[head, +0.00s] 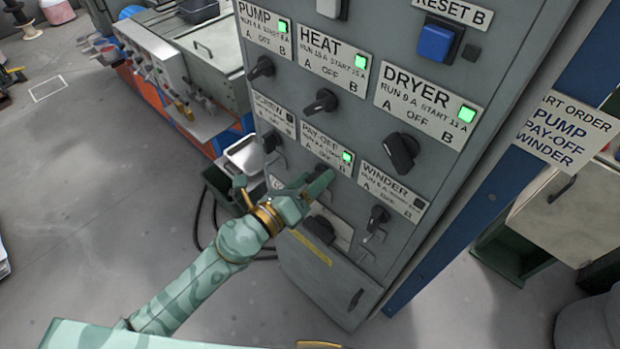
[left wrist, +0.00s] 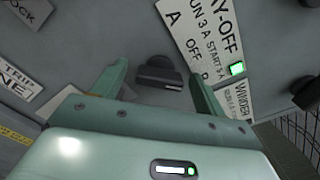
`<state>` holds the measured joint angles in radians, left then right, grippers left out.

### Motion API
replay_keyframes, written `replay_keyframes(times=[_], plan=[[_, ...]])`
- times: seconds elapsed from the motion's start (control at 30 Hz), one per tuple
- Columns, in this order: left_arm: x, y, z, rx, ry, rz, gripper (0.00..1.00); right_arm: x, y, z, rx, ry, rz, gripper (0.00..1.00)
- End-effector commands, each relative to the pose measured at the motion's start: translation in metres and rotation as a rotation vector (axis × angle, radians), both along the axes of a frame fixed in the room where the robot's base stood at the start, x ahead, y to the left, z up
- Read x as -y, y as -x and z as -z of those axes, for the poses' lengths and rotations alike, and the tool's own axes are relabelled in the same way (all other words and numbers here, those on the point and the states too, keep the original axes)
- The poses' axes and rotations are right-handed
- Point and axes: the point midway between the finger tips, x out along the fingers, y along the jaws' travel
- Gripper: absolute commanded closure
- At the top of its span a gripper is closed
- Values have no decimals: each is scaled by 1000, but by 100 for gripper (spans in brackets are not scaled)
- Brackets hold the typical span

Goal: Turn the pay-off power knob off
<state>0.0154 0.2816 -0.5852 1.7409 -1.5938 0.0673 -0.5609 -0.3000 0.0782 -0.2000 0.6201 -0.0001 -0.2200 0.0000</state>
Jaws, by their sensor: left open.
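The pay-off label (head: 327,150) is on the grey panel, and its square lamp (head: 347,157) is lit green. In the left wrist view the label (left wrist: 208,45) and lit lamp (left wrist: 237,68) stand right of the dark pay-off knob (left wrist: 158,74). My left gripper (left wrist: 157,88) is open, with one finger on each side of the knob. A gap shows between each finger and the knob in that view; contact deeper down cannot be told. In the head view my left gripper (head: 308,188) covers most of the knob. My right gripper is not in view.
Close by on the panel are the heat knob (head: 320,101), the dryer knob (head: 400,152), the winder knob (head: 377,217) and a dark lower knob (head: 319,229). A blue post (head: 480,205) runs along the panel's right edge. Open floor lies to the left.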

Motion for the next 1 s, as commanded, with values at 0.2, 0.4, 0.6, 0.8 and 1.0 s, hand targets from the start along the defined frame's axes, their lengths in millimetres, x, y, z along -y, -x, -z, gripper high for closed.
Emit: replay_keyframes(times=[0.2,0.4,0.6,0.8,1.0], plan=[[0,0,0,0,0,0,55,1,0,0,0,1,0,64],[-1,0,0,0,1,-1,72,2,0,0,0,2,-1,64],[-1,0,0,-20,25,-1,72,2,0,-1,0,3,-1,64],[-1,0,0,-81,105,-2,72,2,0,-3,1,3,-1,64],[-1,0,0,-180,231,-2,72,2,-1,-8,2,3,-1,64]])
